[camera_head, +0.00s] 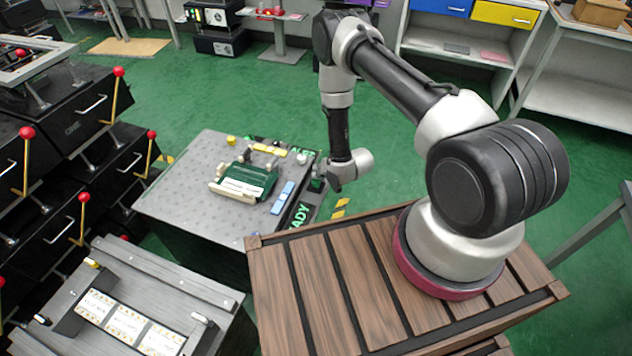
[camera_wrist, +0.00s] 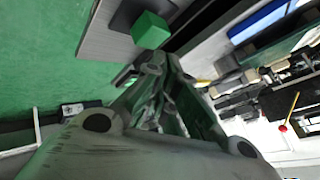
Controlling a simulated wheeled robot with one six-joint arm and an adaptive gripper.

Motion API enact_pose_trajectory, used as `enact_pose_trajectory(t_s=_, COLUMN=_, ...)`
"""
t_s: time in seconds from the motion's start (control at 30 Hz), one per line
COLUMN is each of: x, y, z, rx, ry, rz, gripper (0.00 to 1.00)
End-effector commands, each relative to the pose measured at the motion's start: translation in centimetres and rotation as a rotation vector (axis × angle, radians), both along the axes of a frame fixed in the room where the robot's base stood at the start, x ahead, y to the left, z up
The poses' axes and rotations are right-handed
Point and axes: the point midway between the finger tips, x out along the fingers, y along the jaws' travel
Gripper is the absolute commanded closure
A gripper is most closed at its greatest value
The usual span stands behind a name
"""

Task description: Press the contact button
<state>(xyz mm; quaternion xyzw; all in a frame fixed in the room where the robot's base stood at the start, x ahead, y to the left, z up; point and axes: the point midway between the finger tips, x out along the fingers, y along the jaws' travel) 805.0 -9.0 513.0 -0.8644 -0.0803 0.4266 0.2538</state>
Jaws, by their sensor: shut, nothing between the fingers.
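A green block (camera_wrist: 150,30), which looks like the contact button, sits on a dark mount at the edge of a grey panel in the wrist view. My gripper (camera_wrist: 155,68) is shut and empty, its fingertips close in front of the green block. I cannot tell whether they touch it. In the head view my gripper (camera_head: 324,183) is at the right edge of the grey-topped fixture (camera_head: 180,190), beside the dark strip lettered READY (camera_head: 299,214). The button is mostly hidden by the gripper there.
The fixture top carries a green device (camera_head: 243,181), a blue and white block (camera_head: 283,197) and a yellow knob (camera_head: 231,140). Black units with red-knobbed levers (camera_head: 82,197) stand at left. A slatted wooden deck (camera_head: 330,290) lies in front. Green floor is free behind the arm.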

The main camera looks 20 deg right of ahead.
Motion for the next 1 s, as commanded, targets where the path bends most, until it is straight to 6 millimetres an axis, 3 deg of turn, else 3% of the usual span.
enact_pose_trajectory(t_s=1.0, x=0.0, y=0.0, z=-1.1, rx=0.0, ry=0.0, rz=0.0, gripper=1.0)
